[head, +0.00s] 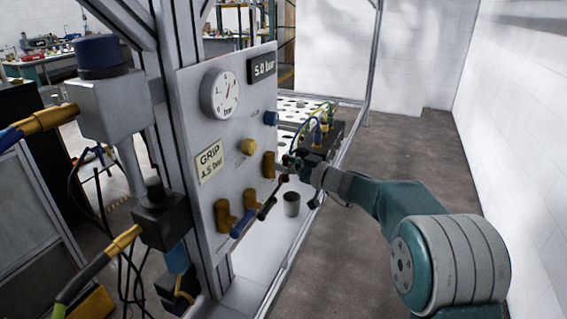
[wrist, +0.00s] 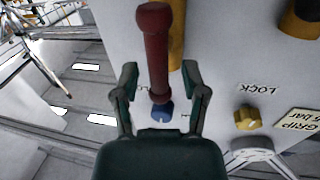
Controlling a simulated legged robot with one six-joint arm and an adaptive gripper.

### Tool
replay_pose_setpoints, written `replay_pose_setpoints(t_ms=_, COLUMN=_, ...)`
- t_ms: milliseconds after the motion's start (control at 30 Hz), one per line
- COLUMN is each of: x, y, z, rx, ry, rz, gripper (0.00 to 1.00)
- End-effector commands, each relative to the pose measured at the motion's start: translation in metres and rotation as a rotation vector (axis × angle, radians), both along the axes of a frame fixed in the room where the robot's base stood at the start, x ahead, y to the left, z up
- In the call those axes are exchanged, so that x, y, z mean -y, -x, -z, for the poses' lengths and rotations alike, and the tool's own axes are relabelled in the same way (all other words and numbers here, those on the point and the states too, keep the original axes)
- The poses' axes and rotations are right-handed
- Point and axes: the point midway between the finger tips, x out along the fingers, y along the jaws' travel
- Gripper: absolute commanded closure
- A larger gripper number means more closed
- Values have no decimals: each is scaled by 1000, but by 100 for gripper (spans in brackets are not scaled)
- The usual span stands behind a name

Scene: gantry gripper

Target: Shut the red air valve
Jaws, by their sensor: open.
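The red valve handle (wrist: 157,50) is a long bar with a rounded end, standing out from a brass fitting on the grey panel in the wrist view. In the head view only a small dark red part (head: 283,178) shows beside my gripper (head: 291,164); the rest is hidden or too small to tell. My gripper (wrist: 164,85) is open. In the wrist view its two fingers stand on either side of the handle's lower part, with gaps visible on both sides. Whether the handle lies deep between the fingers cannot be told.
The panel (head: 200,140) carries a gauge (head: 221,94), a yellow knob (head: 248,147), a blue knob (head: 271,118) and a blue-handled lever (head: 243,222). A frame post is at left; open floor (head: 350,240) lies at right.

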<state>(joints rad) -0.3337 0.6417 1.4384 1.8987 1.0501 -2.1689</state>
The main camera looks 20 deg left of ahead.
Motion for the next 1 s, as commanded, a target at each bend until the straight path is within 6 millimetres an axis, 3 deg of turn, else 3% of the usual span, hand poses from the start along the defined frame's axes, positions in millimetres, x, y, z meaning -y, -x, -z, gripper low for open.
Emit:
replay_pose_setpoints(t_ms=333, x=-6, y=-2, z=0, rx=0, ry=0, rz=2, gripper=43)
replay_pose_setpoints(t_ms=367, x=-6, y=-2, z=0, rx=0, ry=0, rz=2, gripper=48)
replay_pose_setpoints(t_ms=467, x=-7, y=-2, z=0, rx=0, ry=1, rz=2, gripper=92)
replay_pose_setpoints(t_ms=500, x=-7, y=-2, z=0, rx=0, ry=1, rz=1, gripper=100)
replay_pose_setpoints(t_ms=1000, x=-7, y=-4, z=0, rx=-47, ry=-4, rz=3, gripper=100)
